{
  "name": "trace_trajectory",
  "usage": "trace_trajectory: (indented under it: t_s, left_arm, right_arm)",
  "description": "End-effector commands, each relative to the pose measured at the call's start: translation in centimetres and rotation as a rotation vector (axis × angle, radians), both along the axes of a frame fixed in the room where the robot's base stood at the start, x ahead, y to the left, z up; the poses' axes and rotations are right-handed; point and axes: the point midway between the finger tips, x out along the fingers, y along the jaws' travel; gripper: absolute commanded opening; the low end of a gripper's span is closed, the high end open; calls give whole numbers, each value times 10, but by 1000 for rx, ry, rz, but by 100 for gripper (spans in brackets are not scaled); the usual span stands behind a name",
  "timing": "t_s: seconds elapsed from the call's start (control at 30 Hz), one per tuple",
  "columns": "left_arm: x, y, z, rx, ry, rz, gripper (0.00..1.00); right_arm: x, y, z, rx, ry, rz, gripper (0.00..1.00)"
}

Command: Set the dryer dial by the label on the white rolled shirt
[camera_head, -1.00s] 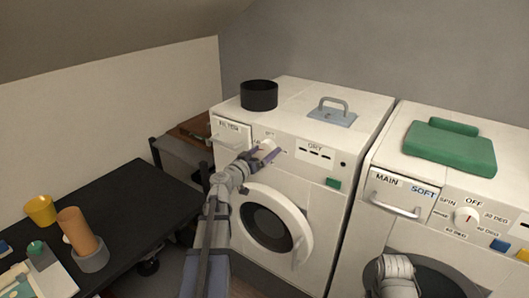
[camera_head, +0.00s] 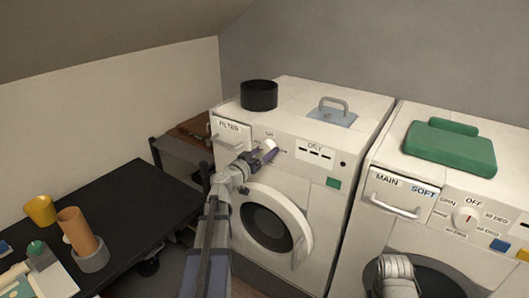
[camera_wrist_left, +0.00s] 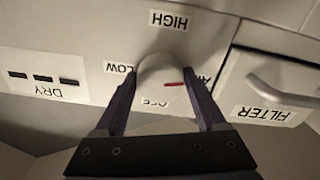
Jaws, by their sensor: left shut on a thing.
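The dryer (camera_head: 318,190) is the left white machine. Its white dial (camera_head: 269,143) is on the front panel between the FILTER drawer and the DRY label. My left gripper (camera_head: 268,153) is shut on this dial, a finger at each side. In the left wrist view the picture is upside down; the dial (camera_wrist_left: 158,70) sits between the fingers (camera_wrist_left: 160,98), its red mark pointing right, toward a label partly hidden by a finger. HIGH is above, LOW left, and a partly covered label below. I cannot make out a white rolled shirt. My right gripper is out of view.
A washer (camera_head: 424,205) stands right of the dryer, with a green folded cloth (camera_head: 449,145) on top. A black pot (camera_head: 259,95) and a blue handled plate (camera_head: 331,115) are on the dryer. A dark table (camera_head: 135,205) with cups stands left.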

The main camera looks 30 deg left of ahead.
Motion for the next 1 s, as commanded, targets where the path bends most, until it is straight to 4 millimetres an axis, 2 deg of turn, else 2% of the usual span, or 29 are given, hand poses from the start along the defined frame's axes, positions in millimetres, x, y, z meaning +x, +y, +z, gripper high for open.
trace_trajectory:
  t_s: [0.13,0.4,0.77,0.8,1.0]
  left_arm:
    - [0,0,0,41,-3,0,17]
    - [0,1,0,243,-19,0,17]
    - [0,1,0,271,-21,0,17]
    - [0,1,0,271,-21,0,77]
    - [0,1,0,269,-21,0,99]
  right_arm:
    - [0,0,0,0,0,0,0]
    - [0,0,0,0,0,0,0]
    - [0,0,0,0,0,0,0]
    - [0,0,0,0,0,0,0]
    - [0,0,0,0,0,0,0]
